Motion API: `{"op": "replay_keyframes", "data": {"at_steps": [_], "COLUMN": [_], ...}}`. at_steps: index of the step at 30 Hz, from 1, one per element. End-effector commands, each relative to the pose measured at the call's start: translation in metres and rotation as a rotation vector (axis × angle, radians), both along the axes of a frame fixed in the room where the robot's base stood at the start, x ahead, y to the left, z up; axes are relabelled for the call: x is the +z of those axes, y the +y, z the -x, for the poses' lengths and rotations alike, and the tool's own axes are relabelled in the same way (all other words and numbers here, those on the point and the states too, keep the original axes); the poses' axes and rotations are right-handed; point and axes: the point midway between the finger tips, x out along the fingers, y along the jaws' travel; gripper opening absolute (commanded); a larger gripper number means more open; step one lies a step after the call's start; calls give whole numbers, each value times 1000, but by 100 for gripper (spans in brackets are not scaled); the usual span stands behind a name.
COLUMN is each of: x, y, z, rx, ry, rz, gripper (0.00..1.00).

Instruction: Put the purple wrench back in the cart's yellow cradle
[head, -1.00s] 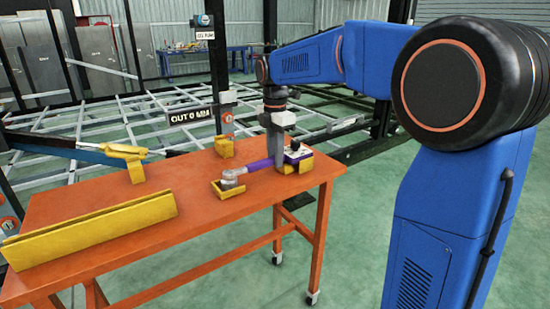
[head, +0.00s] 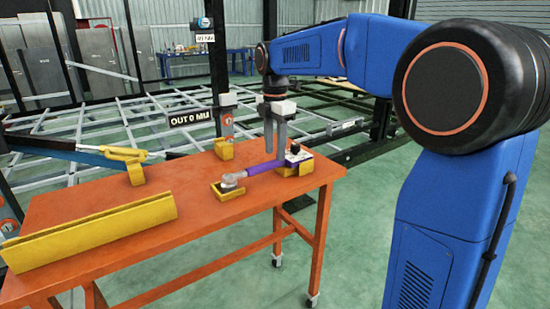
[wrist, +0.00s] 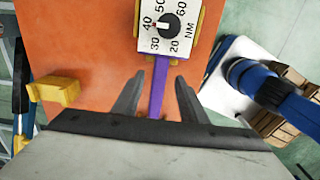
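The purple wrench (head: 262,167) lies level on the orange cart (head: 190,205). Its metal head rests in the front yellow cradle block (head: 230,193), and its dial end (head: 298,155) sits in the rear yellow cradle block (head: 290,171). My gripper (head: 275,152) is open and empty just above the purple handle, with two separate fingers pointing down. In the wrist view, my gripper's fingers (wrist: 160,78) stand either side of the purple handle (wrist: 157,88), clear of it. The dial (wrist: 168,25) lies ahead of them.
A long yellow trough (head: 90,232) lies at the cart's left front. A yellow bracket (head: 136,172) and a small yellow block (head: 224,149) stand along the back edge. The middle of the cart top is bare. A steel chassis frame (head: 90,130) is behind.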

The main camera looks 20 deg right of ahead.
Motion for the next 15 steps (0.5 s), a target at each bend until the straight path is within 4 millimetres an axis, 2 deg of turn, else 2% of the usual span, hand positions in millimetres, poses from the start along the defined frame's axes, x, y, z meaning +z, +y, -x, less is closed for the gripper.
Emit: {"op": "replay_keyframes", "data": {"at_steps": [6, 9, 15], "x": [43, 58, 75], "y": [0, 0, 0], "z": [-1, 0, 0], "rx": [0, 0, 0], "ry": [-2, -2, 0], "rz": [-1, -1, 0], "gripper": [39, 39, 39]}}
